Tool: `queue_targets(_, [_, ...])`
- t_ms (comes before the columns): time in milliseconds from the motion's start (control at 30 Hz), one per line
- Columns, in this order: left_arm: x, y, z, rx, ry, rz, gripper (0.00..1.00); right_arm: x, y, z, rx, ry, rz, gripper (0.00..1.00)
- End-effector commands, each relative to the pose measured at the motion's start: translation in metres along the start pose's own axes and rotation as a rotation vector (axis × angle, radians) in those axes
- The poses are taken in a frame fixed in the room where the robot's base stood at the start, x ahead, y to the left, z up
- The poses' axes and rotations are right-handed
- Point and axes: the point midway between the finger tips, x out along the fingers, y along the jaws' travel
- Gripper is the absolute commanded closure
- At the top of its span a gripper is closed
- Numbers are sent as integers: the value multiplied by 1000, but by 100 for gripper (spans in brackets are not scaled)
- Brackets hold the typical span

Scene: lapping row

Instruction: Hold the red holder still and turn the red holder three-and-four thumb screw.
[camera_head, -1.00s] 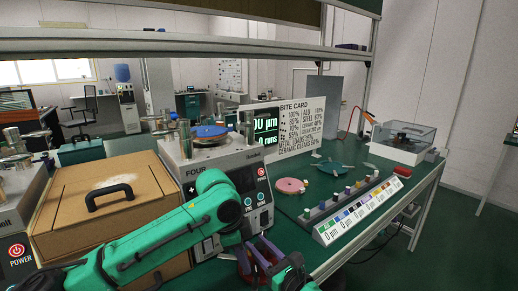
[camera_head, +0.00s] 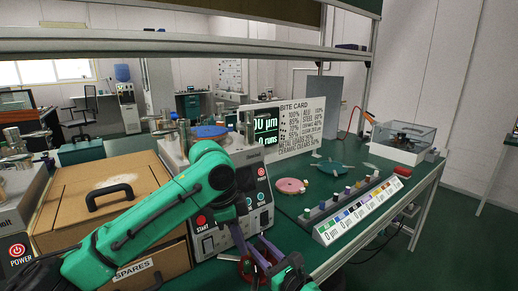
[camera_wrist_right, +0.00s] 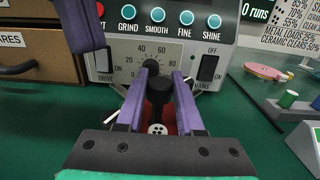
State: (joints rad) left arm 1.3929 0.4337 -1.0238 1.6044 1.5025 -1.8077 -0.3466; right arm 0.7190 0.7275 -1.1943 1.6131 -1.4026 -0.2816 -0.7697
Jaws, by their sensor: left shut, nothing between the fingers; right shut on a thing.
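The red holder (camera_head: 230,258) is low in front of the machine marked FOUR, mostly hidden by my grippers in the head view. In the right wrist view its red part (camera_wrist_right: 172,128) shows behind a black upright piece (camera_wrist_right: 158,92) with a pale dotted round face at its lower end. My right gripper (camera_wrist_right: 160,80) is shut on this black piece, one purple finger on each side; it also shows in the head view (camera_head: 260,254). My left gripper (camera_head: 243,236) is shut and empty, above and left of the holder; its purple finger enters the right wrist view at upper left. I cannot make out the three-and-four thumb screw.
The machine's front panel (camera_wrist_right: 203,57) with its dial and switches stands close behind my right gripper. A wooden spares box (camera_head: 85,215) is at the left. A pink disc (camera_head: 290,186) and a rack of coloured pegs (camera_head: 345,212) lie to the right on the green bench.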

Motion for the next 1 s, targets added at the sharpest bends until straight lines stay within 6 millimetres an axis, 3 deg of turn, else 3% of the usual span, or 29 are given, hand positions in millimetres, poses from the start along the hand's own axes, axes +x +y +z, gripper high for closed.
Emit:
queue_targets(167, [-9,11,-1,-1,-2,-2,100,0,-1,0,-1,1,-2,100])
queue_targets(633, [51,10,14,-1,-1,2,100,0,0,0,-1,0,-1,100])
queue_targets(1000, [59,10,15,0,0,-1,100,0,0,0,-1,0,-1,100])
